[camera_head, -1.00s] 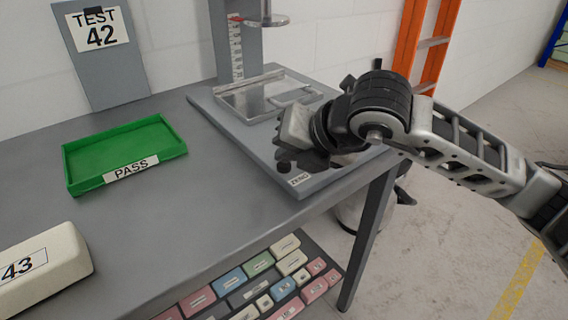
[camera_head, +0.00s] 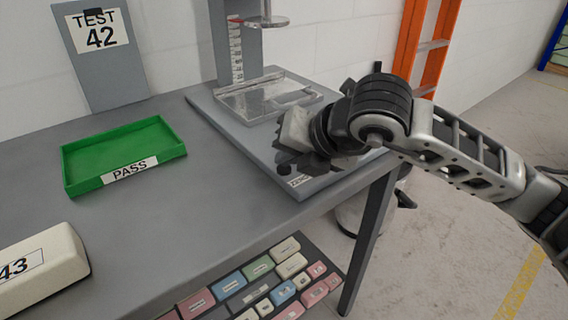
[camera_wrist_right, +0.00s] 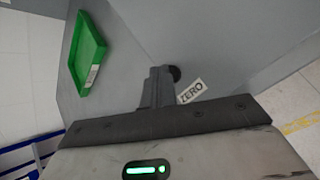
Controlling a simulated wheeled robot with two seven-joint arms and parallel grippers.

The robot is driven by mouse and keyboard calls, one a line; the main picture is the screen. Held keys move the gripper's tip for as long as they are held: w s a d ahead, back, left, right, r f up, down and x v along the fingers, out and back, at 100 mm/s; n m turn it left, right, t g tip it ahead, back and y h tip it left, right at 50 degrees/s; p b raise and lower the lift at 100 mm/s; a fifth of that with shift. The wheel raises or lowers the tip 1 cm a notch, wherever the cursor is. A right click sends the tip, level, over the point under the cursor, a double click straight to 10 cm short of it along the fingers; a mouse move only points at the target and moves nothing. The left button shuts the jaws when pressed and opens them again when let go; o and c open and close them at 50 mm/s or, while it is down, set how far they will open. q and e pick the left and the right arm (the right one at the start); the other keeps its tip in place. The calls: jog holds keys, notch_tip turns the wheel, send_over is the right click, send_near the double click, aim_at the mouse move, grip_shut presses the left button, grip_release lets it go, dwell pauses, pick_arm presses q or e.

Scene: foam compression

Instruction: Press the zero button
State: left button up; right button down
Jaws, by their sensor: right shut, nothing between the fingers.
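The zero button is a small round dark knob (camera_head: 283,169) at the front corner of the grey press base. It also shows as a black knob (camera_wrist_right: 175,73) in the right wrist view, beside its white "ZERO" label (camera_wrist_right: 191,91). My right gripper (camera_head: 284,146) is over the front part of the base, its fingers shut and empty, with the tips close to the button. In the right wrist view the shut fingers (camera_wrist_right: 158,84) lie right beside the knob and partly overlap it. I cannot tell whether they touch. My left gripper is out of view.
The press base (camera_head: 235,135) carries a shiny metal plate (camera_head: 240,102), with a round press disc (camera_head: 268,21) above. A green PASS tray (camera_head: 90,178) and a white foam block marked 43 (camera_head: 70,250) sit left. Foam samples (camera_head: 228,283) lie below. An orange ladder (camera_head: 428,60) stands behind.

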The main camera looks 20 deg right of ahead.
aim_at(288, 171)
jog(key=shift+r+p, duration=0.3)
jog(key=shift+r, duration=0.5)
jog(key=shift+r+p, duration=1.4)
jog(key=shift+r, duration=1.15)
